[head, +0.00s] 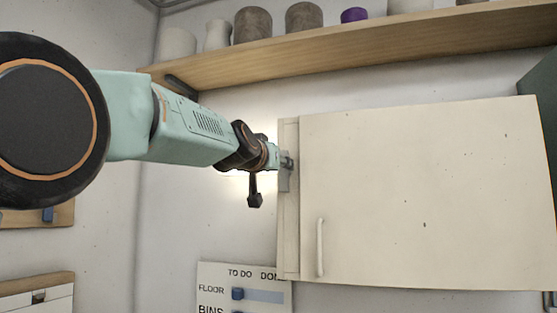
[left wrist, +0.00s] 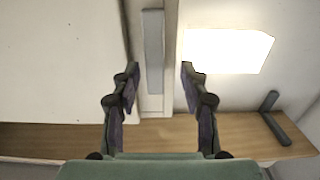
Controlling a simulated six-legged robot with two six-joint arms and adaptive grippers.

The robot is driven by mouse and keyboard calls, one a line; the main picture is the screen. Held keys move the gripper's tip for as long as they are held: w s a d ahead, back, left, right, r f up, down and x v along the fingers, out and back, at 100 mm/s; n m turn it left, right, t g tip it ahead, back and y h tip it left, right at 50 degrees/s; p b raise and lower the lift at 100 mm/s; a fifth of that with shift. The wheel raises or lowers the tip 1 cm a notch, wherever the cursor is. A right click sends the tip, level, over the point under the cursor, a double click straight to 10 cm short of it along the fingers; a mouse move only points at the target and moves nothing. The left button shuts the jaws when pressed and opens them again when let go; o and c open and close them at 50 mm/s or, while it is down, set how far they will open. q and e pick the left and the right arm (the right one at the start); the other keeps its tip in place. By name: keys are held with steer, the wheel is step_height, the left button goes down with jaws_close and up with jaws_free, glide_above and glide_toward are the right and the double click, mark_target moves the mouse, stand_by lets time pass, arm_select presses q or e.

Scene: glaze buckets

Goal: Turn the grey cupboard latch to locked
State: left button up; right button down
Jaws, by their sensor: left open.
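The grey latch (left wrist: 153,52) shows in the left wrist view as a narrow bar in line with the pale strip beside the cupboard door. In the head view a small part of the latch (head: 284,184) shows at the cupboard's left side; the rest is hidden behind my gripper. The cream cupboard (head: 420,190) has its door closed. My left gripper (left wrist: 159,80) is open, with one finger on each side of the strip and the latch's near end between or just beyond the tips. I cannot tell whether it touches. It also shows in the head view (head: 287,163). My right gripper is out of view.
A wooden shelf (head: 350,50) with several pots runs above the cupboard, held by a dark bracket (left wrist: 272,115). A vertical handle (head: 320,247) is on the door's lower left. A TO DO board (head: 215,275) hangs below. The wall left of the cupboard is mostly bare.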

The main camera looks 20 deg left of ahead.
arm_select(q)
steer(key=shift+w+d+r, duration=0.1)
steer(key=shift+w+d, duration=0.6)
steer(key=shift+w, duration=0.1)
steer(key=shift+a, duration=0.7)
steer(key=c, duration=0.4)
steer(key=shift+d, duration=0.5)
steer(key=c, duration=0.5)
steer(key=shift+a, duration=0.25)
jaws_close()
